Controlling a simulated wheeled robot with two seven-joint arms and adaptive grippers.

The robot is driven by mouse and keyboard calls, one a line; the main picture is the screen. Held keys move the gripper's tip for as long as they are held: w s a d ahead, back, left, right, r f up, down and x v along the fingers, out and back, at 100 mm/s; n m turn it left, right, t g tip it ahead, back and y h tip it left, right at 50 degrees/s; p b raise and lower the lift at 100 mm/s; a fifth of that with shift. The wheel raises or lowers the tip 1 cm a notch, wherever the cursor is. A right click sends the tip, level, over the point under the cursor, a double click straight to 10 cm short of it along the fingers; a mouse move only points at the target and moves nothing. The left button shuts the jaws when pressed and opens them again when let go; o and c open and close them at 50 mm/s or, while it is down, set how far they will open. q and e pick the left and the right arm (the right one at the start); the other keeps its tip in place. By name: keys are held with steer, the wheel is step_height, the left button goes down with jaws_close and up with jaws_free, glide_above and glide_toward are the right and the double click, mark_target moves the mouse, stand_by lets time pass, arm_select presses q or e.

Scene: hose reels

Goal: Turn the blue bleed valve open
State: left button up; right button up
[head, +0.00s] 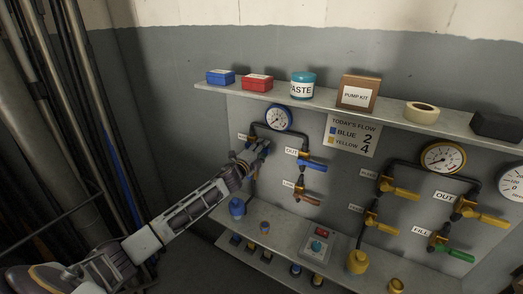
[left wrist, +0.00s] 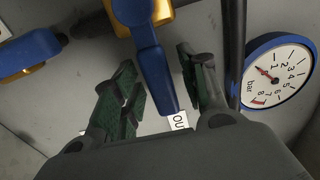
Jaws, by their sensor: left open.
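My left gripper (head: 262,148) is at the upper left of the blue-gauge piping on the wall panel, beside a small label too small to read. In the left wrist view its fingers (left wrist: 160,95) are apart, with a blue lever (left wrist: 152,70) on a brass body (left wrist: 162,12) hanging between them. I see no clear contact with the lever. A second blue lever (left wrist: 28,52) is at the left of that view. In the head view a blue lever (head: 313,167) sits beside the "OUT" label (head: 292,152). I cannot read which valve is marked bleed. My right gripper is out of view.
A blue-rimmed gauge (head: 278,118) and a dark hose (left wrist: 234,45) are close to the gripper. A brown-handled valve (head: 307,198) is below. Yellow-handled valves (head: 403,192) are to the right. A shelf (head: 225,88) with boxes runs above; a ledge (head: 285,232) runs below.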

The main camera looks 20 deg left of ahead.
arm_select(q)
jaws_close()
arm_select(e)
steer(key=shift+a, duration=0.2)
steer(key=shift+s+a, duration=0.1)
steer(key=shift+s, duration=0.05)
